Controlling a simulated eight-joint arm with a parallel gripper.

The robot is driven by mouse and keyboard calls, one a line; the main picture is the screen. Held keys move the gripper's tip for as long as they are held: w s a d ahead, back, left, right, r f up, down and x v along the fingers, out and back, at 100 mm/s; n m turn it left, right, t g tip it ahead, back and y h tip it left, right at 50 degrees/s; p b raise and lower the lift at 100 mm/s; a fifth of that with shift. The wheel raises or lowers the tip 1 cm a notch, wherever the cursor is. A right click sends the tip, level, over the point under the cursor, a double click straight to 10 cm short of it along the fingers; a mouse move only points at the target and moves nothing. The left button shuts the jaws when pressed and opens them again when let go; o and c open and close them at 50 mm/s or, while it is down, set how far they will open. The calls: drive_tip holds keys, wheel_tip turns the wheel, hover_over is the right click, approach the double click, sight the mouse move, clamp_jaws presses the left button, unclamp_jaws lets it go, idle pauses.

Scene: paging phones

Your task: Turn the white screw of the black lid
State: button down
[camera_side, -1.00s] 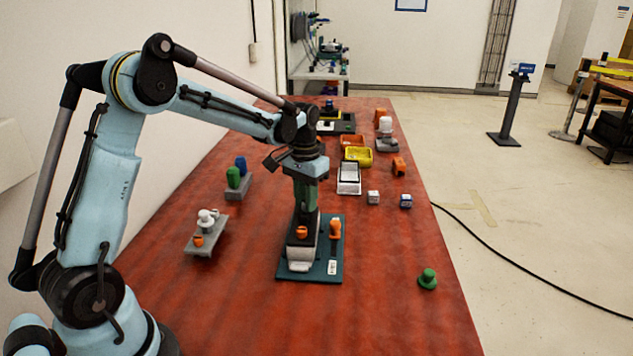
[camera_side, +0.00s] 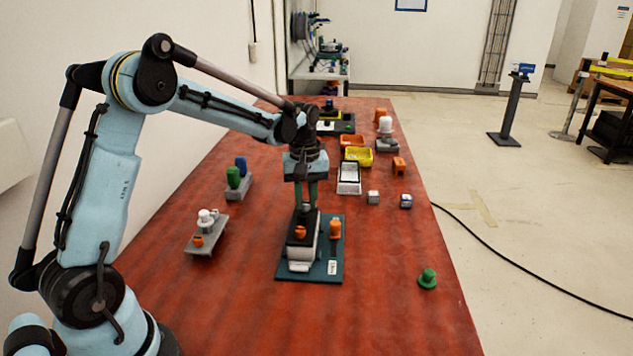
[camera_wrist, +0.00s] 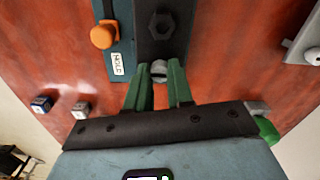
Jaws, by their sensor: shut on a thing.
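The black lid (camera_side: 301,226) lies on a whitish box (camera_side: 300,262) on a teal board (camera_side: 327,276). It also shows in the wrist view (camera_wrist: 152,42) as a dark strip with a dark hexagonal piece on it. The white screw (camera_wrist: 159,76) sits between the green fingertips of my gripper (camera_wrist: 160,68), which point down at the lid. My gripper (camera_side: 306,204) is shut on the screw, with a finger on each side. The lower part of the screw is hard to make out.
An orange-topped piece (camera_side: 335,230) stands on the board beside the box. A grey stand with a white piece (camera_side: 205,217) is at left, and a green knob (camera_side: 428,279) at right. Two small cubes (camera_side: 373,197) and bins (camera_side: 358,157) lie farther back.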

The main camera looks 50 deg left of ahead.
sight(306, 204)
drive_tip(key=shift+n, duration=0.4)
drive_tip(key=c, duration=1)
unclamp_jaws()
wheel_tip(306, 204, up, 12)
drive_tip(key=shift+r, duration=0.1)
drive_tip(key=shift+d, duration=0.1)
drive_tip(key=s+d+f+m+t, duration=0.1)
drive_tip(key=s+d+m+t, duration=0.1)
drive_tip(key=s+d+m, duration=0.2)
drive_tip(key=s+d+f+m+t, duration=0.2)
drive_tip(key=s+d+m, duration=0.2)
drive_tip(key=s, duration=0.2)
drive_tip(key=s+d+f+m+t, duration=0.2)
drive_tip(key=s+d+m+t, duration=0.1)
drive_tip(key=s+d+m, duration=0.1)
drive_tip(key=shift+s+d, duration=0.2)
drive_tip(key=shift+s, duration=0.25)
